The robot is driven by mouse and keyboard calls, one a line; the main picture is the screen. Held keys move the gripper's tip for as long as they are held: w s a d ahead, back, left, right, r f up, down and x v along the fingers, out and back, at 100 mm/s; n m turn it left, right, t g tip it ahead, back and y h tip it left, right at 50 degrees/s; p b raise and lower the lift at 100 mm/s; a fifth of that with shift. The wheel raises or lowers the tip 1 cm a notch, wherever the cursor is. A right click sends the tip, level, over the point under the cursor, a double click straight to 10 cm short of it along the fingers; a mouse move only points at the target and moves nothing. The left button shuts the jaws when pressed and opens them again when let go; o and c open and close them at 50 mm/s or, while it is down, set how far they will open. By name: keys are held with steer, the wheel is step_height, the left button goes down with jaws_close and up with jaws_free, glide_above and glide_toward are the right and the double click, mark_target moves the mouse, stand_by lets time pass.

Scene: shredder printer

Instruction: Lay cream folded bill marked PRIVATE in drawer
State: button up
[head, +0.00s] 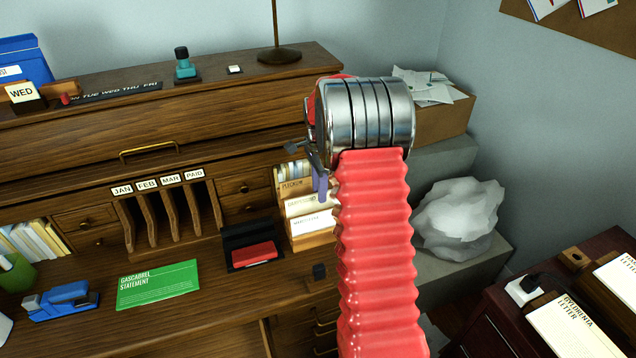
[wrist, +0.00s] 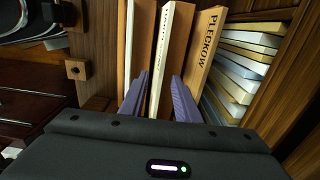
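No bill reading PRIVATE can be made out in either view. My gripper (head: 321,186) reaches down at the upright file rack on the right of the desk. In the wrist view its two purple fingers (wrist: 159,88) stand apart, one on each side of a cream-faced upright piece (wrist: 172,45) with small lettering I cannot read. I see no clear grip on it. A tan divider marked PLECKOW (wrist: 203,52) stands just right of the fingers. Small closed drawers (head: 245,185) sit left of the rack. More drawer fronts with handles (head: 325,322) show low on the desk.
A black tray with a red pad (head: 254,253), a green GASCARREL STATEMENT (head: 158,285) and a blue stapler (head: 62,301) lie on the desktop. A crumpled white bag (head: 457,218) stands at right. A dark red cabinet (head: 500,325) bears a GYLDRENTA letter (head: 575,330).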

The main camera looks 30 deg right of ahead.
steer(key=shift+c, duration=0.5)
jaws_close()
steer(key=shift+r, duration=0.15)
steer(key=shift+w+r, duration=0.1)
steer(key=shift+r, duration=0.7)
steer(key=shift+r, duration=0.25)
steer(key=shift+r, duration=0.25)
step_height(320, 180, up, 6)
stand_by(0.5)
steer(key=shift+r, duration=0.15)
